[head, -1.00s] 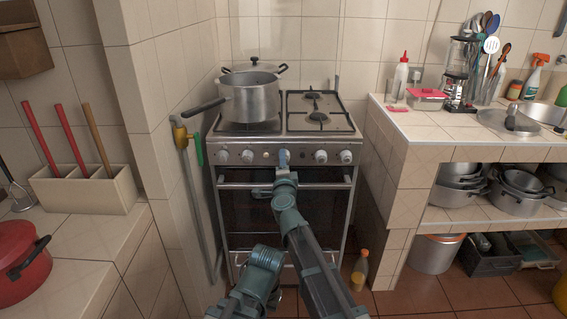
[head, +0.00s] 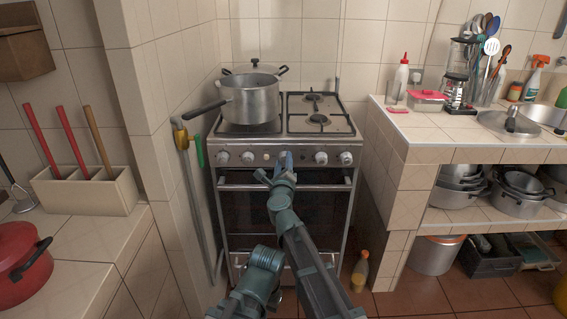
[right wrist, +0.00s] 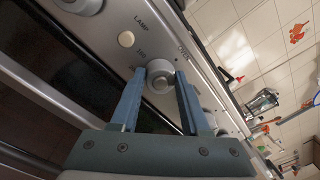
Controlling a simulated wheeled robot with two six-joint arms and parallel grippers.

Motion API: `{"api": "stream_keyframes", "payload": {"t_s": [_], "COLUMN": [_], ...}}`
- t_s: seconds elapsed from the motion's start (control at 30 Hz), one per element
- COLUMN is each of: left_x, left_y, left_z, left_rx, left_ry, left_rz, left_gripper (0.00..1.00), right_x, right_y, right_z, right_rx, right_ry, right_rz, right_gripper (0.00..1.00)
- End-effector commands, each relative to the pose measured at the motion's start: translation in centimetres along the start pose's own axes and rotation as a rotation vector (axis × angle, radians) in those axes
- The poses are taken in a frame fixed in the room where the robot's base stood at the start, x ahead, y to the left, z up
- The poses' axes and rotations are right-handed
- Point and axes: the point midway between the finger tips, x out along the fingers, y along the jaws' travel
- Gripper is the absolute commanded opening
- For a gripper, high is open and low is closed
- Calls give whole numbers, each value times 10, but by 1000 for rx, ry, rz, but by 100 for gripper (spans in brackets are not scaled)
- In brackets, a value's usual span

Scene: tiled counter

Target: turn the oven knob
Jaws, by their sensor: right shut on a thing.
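The oven (head: 284,208) stands between the tiled wall and the counter, with a row of round knobs along its front panel. My right gripper (head: 284,157) is at the middle of this panel and hides the knob there in the head view. In the right wrist view my right gripper (right wrist: 164,73) has its two blue fingers on either side of a grey oven knob (right wrist: 160,79), shut on it. The fingers look rolled relative to the panel. Only links of my other arm show at the bottom; the left gripper is not seen.
A pot (head: 250,100) sits on the stove top, its long handle pointing left. The oven door handle (head: 325,187) runs below the knobs. A bottle (head: 360,270) stands on the floor at right. The tiled counter (head: 425,125) is close on the right.

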Motion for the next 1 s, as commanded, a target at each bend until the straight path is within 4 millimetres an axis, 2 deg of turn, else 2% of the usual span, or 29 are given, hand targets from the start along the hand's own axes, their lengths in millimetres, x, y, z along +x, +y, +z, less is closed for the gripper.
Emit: {"api": "stream_keyframes", "payload": {"t_s": [0.4,0.97,1.0], "left_x": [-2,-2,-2], "left_y": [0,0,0], "left_z": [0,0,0], "left_rx": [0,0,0], "left_ry": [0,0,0], "left_rz": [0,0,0], "left_gripper": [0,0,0], "right_x": [0,0,0], "right_y": [-1,-1,-1], "right_z": [0,0,0], "right_rx": [182,211,211], "right_ry": [12,14,14], "right_rz": [-4,-4,-4], "right_gripper": [0,0,48]}}
